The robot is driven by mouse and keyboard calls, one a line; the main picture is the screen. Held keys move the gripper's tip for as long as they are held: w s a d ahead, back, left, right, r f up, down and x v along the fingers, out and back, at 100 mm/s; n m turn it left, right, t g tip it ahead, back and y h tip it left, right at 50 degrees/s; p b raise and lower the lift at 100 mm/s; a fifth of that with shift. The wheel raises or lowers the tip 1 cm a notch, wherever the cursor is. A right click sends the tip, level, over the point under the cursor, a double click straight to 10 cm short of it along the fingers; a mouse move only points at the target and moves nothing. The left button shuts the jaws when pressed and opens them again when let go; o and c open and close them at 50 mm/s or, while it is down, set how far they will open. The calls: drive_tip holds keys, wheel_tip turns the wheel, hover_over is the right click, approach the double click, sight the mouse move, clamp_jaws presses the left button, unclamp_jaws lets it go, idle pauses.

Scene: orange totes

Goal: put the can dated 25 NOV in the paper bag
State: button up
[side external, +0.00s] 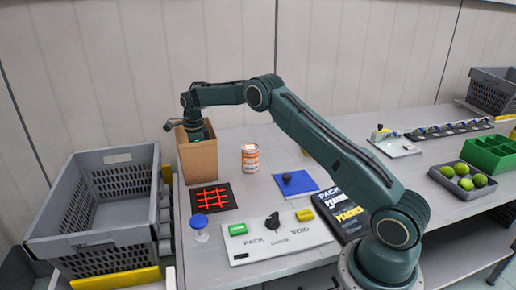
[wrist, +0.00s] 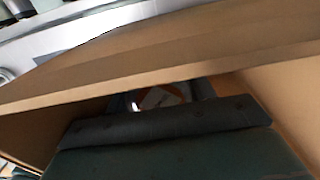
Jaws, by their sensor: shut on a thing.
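The brown paper bag (side external: 198,160) stands upright and open at the back left of the worktop. My gripper (wrist: 165,108) reaches down into the bag's mouth; the side external view hides its fingertips behind the bag wall. It is shut on a can (wrist: 160,97), of which a small white and orange part shows between the fingers in the wrist view. The bag's walls and rim surround it there. I cannot tell whether this can touches the bag's bottom, and its date is not readable. Another can (side external: 250,158), white and orange, stands upright on the worktop right of the bag.
A grey crate (side external: 95,205) stands left of the bag. In front are a black mat with a red grid (side external: 211,196), a blue pad (side external: 296,184) and a button panel (side external: 275,236). A tray of green fruit (side external: 463,180) is at right.

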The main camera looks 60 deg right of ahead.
drive_tip(key=o, duration=1.2)
drive_tip(key=shift+f, duration=0.1)
wheel_tip(320, 180, up, 12)
drive_tip(key=shift+f, duration=0.1)
drive_tip(key=shift+r, duration=0.25)
